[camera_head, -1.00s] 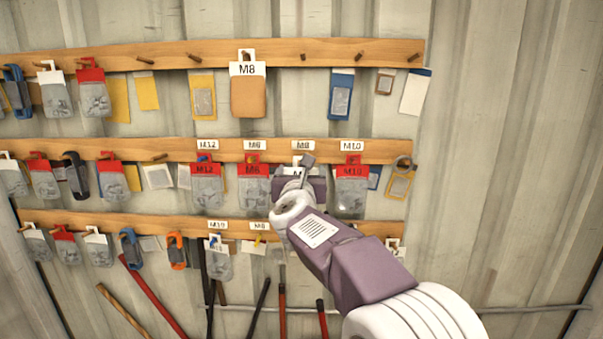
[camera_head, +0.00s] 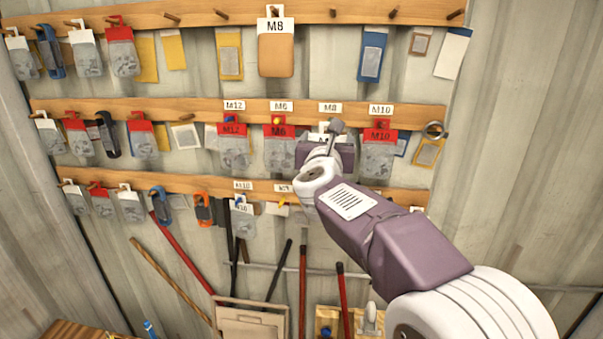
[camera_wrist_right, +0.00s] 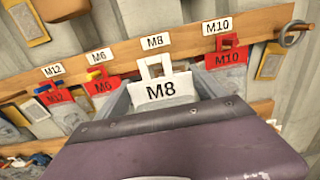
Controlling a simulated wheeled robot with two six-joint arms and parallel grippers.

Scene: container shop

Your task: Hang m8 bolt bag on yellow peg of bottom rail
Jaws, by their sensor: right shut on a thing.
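The M8 bolt bag has a white header marked M8 (camera_wrist_right: 161,90) with a hanging loop on top. In the wrist view it stands between the fingers of my right gripper (camera_wrist_right: 163,98), which is shut on it. In the head view the right gripper (camera_head: 325,147) is at the middle rail (camera_head: 190,110), below an M8 label, and hides most of the bag. I cannot tell whether the loop is still around a peg. The bottom rail (camera_head: 330,190) runs below, with a small yellow peg (camera_head: 282,201) under a label, left of my arm. My left gripper is not in view.
A red M6 bag (camera_head: 279,150) hangs close left of the gripper and a red M10 bag (camera_head: 379,155) close right. A grey bag (camera_head: 242,222) hangs left of the yellow peg. Long tool handles (camera_head: 302,290) stand below.

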